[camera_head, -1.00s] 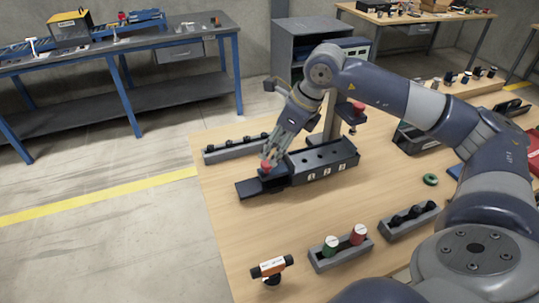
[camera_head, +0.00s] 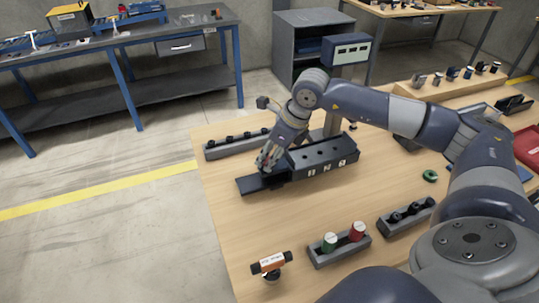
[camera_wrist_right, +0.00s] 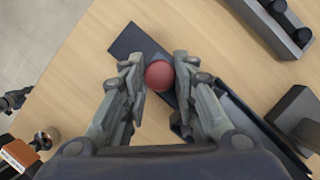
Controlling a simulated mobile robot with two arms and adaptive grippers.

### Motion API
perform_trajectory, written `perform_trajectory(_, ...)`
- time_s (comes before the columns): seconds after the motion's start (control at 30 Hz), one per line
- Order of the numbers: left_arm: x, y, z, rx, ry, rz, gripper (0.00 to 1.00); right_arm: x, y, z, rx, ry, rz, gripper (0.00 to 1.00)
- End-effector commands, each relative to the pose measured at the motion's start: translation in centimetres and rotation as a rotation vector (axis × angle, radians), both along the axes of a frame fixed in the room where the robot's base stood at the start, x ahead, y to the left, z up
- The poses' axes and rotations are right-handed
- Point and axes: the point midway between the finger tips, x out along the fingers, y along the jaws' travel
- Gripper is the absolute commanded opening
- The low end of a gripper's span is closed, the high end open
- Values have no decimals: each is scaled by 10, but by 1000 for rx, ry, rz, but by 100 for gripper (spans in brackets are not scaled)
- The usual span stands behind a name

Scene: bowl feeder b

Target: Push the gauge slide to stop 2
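The gauge (camera_head: 325,152) is a dark block with three holes on top and white number labels on its front, standing on the wooden table. Its slide (camera_head: 253,185) is a flat dark plate reaching out of the block's left end. It also shows in the wrist view (camera_wrist_right: 124,42), with a round red knob (camera_wrist_right: 159,75) on it. My right gripper (camera_head: 267,163) is down at the knob. In the wrist view its two fingers (camera_wrist_right: 159,70) sit close against both sides of the knob. A dark jointed part (camera_wrist_right: 14,100) at the wrist view's left edge looks like my left gripper; its fingers are unclear.
A dark rail with black knobs (camera_head: 238,145) lies behind the gauge. In front are a holder with green and red pieces (camera_head: 341,250), another holder (camera_head: 407,218), an orange-labelled part (camera_head: 270,264) and a green ring (camera_head: 430,175). Table left of the slide is bare.

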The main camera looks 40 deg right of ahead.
Motion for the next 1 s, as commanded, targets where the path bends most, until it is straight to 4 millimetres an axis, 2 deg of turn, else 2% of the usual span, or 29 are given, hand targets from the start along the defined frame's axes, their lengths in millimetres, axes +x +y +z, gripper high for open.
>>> perform_trajectory(0.17, 0, 0, -5, 0, 0, 0, 45, -2, -8, -2, -1, 0, -3, 0)
perform_trajectory(0.4, 0, 0, -29, 0, 0, 0, 45, -15, -65, -5, -7, 3, -12, 0)
perform_trajectory(0.57, 0, 0, -37, 0, 0, 0, 45, -21, -92, -3, -6, 2, -8, 0)
perform_trajectory(0.67, 0, 0, -38, 0, 0, 0, 45, -23, -97, -1, -4, 0, -5, 0)
perform_trajectory(0.93, 0, 0, -37, 0, 0, 0, 45, -23, -97, 1, -3, 0, -2, 0)
perform_trajectory(0.97, 0, 0, -37, 0, 0, 0, 45, -23, -97, 1, -3, 0, -2, 29)
perform_trajectory(1.0, 0, 0, -37, 0, 0, 1, 45, -23, -97, 1, -3, 0, -2, 38)
